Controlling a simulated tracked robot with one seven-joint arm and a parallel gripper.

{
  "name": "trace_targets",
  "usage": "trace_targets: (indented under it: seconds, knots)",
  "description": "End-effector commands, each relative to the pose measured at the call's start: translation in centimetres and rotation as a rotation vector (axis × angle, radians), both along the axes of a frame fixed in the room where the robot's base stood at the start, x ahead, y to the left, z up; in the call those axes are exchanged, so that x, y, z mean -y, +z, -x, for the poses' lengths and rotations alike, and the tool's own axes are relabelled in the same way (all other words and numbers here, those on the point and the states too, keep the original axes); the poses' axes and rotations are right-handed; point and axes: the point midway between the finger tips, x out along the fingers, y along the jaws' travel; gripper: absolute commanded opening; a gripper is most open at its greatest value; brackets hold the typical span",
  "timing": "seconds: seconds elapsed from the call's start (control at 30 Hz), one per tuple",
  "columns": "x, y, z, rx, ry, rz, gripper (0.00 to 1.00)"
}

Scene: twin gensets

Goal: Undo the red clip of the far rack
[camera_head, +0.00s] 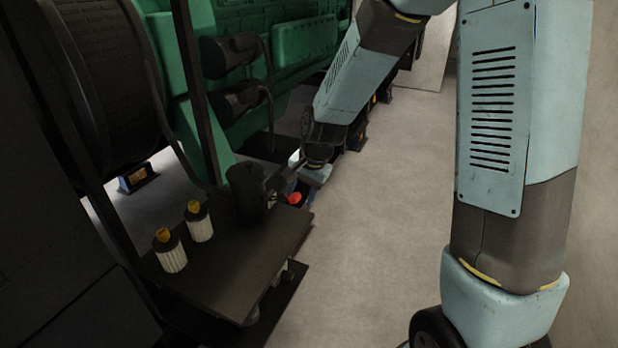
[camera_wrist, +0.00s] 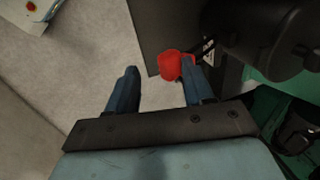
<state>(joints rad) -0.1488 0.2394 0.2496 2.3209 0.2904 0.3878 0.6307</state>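The red clip (camera_head: 294,198) sits at the right side of a dark cylindrical canister (camera_head: 247,190) on the dark rack (camera_head: 235,265). In the wrist view the clip (camera_wrist: 172,65) lies just beyond the tip of my gripper's right finger, beside the dark canister (camera_wrist: 275,35). My gripper (camera_wrist: 158,82) is open, its two fingers apart with floor showing between them. Whether the right finger touches the clip I cannot tell. In the head view my wrist is by the clip, and the fingers are hard to make out there.
Two white filters with yellow tops (camera_head: 171,250) stand on the rack's near left part. A green genset (camera_head: 290,45) is behind the rack. Dark posts rise at the rack's left. Grey floor (camera_head: 375,220) to the right is clear.

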Motion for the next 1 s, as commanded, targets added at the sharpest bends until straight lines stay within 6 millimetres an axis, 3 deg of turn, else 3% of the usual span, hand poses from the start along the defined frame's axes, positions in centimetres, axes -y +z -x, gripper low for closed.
trace_targets:
  seconds: [0.03, 0.13, 0.7, 1.0]
  knots:
    - [0.3, -0.7, 0.8, -0.025, 0.004, 0.008, 0.47]
    - [0.6, 0.4, 1.1, -0.02, 0.003, 0.007, 0.47]
    - [2.7, 10.0, 2.9, 0.015, -0.003, -0.001, 0.47]
    - [3.5, 13.4, 3.5, 0.019, -0.002, -0.002, 0.47]
